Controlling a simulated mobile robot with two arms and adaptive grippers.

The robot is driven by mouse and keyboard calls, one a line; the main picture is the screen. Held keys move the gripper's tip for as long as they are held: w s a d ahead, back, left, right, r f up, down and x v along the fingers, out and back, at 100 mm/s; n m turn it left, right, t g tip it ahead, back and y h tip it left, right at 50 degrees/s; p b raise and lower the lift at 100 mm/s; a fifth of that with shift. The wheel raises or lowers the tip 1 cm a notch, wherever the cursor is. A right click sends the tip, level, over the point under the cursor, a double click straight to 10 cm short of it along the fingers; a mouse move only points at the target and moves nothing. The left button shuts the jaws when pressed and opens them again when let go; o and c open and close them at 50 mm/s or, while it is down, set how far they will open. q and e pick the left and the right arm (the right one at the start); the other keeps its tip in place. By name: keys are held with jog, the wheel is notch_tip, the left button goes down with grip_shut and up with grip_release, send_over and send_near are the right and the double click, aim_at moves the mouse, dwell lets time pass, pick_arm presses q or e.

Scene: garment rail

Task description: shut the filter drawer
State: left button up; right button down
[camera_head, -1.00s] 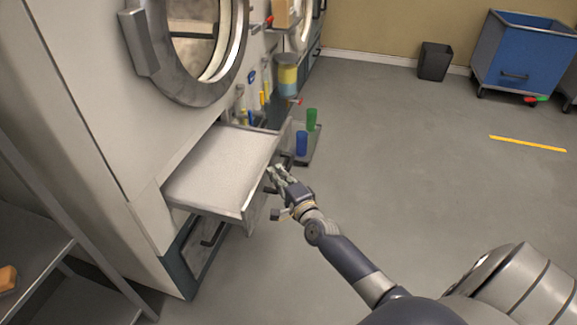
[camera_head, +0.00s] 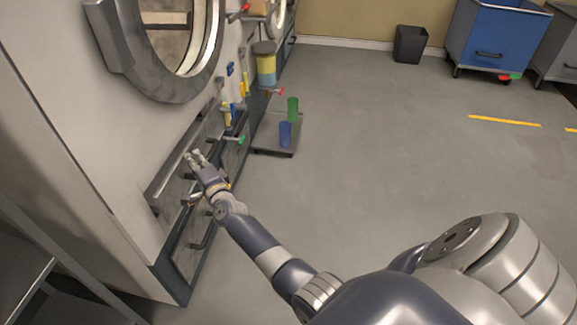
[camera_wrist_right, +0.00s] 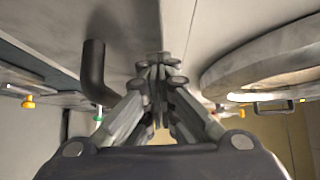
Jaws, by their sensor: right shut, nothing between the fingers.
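The filter drawer (camera_head: 172,172) is in the machine's front, below the round door, in the head view. Its grey front is now about flush with the machine, and no tray sticks out. My right gripper (camera_head: 196,158) is at the drawer front, shut and empty, its fingertips at or very near the panel. In the right wrist view the closed fingers (camera_wrist_right: 158,68) point at the grey surface, with a dark bar handle (camera_wrist_right: 94,72) beside them. Whether the fingertips touch the panel I cannot tell. My left gripper is not in view.
A low platform (camera_head: 268,146) with a green cup (camera_head: 292,109) and a blue cup (camera_head: 285,134) stands on the floor beyond the drawer. A blue cart (camera_head: 495,40) and a dark bin (camera_head: 410,44) stand at the back.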

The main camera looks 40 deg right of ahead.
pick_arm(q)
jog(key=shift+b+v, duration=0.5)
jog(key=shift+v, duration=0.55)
pick_arm(e)
jog(key=w+a, duration=0.2)
jog(key=shift+w+a+r, duration=0.1)
jog(key=shift+w+a, duration=0.05)
jog(key=shift+w, duration=0.2)
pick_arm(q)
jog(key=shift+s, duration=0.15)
pick_arm(e)
jog(key=shift+r, duration=0.15)
